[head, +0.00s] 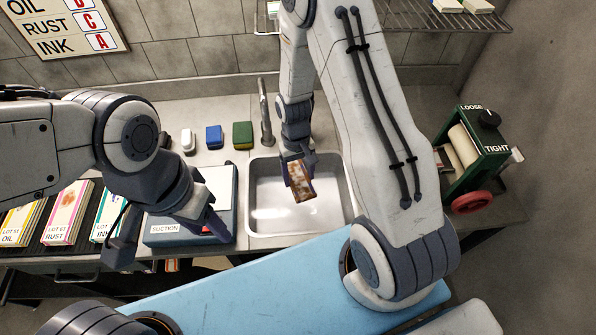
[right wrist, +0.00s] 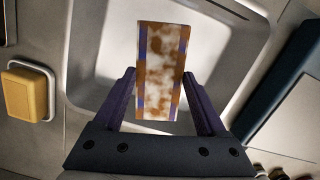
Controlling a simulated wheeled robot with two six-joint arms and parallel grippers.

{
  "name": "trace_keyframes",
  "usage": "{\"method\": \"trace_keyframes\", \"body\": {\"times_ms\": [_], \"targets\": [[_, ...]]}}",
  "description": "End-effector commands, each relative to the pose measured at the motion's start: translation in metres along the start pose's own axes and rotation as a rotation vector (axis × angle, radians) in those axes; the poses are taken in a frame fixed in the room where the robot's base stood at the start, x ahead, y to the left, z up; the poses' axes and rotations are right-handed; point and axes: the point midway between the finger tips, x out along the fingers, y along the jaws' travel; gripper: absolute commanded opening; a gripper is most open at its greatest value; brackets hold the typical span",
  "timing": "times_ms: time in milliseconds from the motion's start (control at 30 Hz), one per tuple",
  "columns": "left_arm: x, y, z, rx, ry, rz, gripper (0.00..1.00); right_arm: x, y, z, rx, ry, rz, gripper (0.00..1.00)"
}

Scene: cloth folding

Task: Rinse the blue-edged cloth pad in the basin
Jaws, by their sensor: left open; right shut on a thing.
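The cloth pad (head: 302,184) is held over the basin (head: 262,190). It is a narrow strip with brown stains on white and blue along its long edges. It also shows in the right wrist view (right wrist: 160,70), where its face is blotched brown. My right gripper (head: 297,170) is shut on it, one finger on each side. The basin is a pale metal sink; I cannot tell whether it holds water. My left gripper (head: 213,222) is open and empty above the suction board (head: 186,238), left of the basin.
A tap (head: 266,115) stands behind the basin. White, blue and green blocks (head: 242,135) stand left of it. A green roller device (head: 487,150) with a red wheel is at right. Lot cards (head: 68,212) lie at left. A yellow block (right wrist: 28,92) sits beside the basin.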

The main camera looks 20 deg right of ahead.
Motion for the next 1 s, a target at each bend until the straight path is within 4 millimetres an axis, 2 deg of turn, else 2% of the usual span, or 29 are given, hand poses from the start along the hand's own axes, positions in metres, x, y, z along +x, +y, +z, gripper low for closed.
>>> {"method": "trace_keyframes", "body": {"times_ms": [33,1000], "targets": [[0.008,-0.001,0.001,0.0,0.0,0.0,0.5,0.009,0.0,-0.001,-0.001,0.0,0.0,0.1],[0.089,-0.006,0.005,0.003,0.0,0.0,0.5,0.105,-0.001,-0.016,-0.003,0.0,0.001,0.1]]}}
